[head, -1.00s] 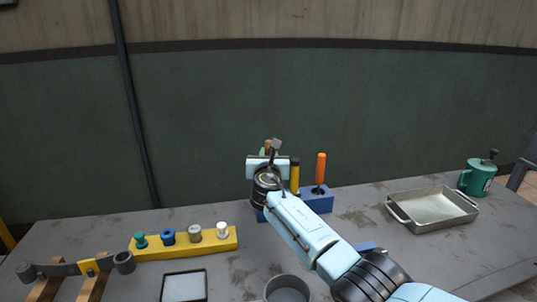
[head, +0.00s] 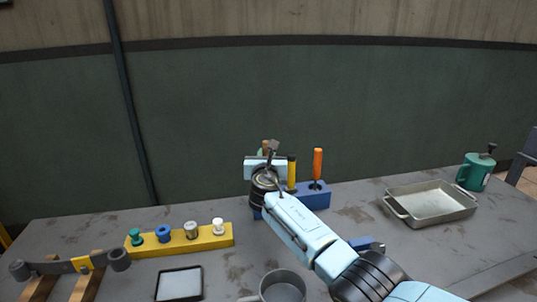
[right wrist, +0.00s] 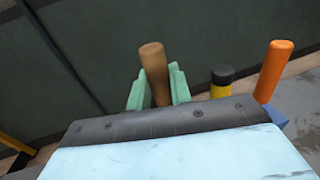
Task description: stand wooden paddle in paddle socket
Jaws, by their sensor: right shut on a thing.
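The wooden paddle (right wrist: 153,62) shows as a brown rounded handle between the pale green fingers of my right gripper (right wrist: 158,90), which is shut on it. In the head view only the paddle's brown top (head: 266,143) shows above my right wrist; its lower part is hidden. The gripper is at the left end of the blue rack (head: 318,198). The paddle socket cannot be made out behind my arm, so I cannot tell whether the paddle is in it. My left gripper is not in view.
A yellow handle with a black top (head: 292,172) and an orange handle (head: 317,163) stand upright to the right. A grey pot (head: 283,287) is in front.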

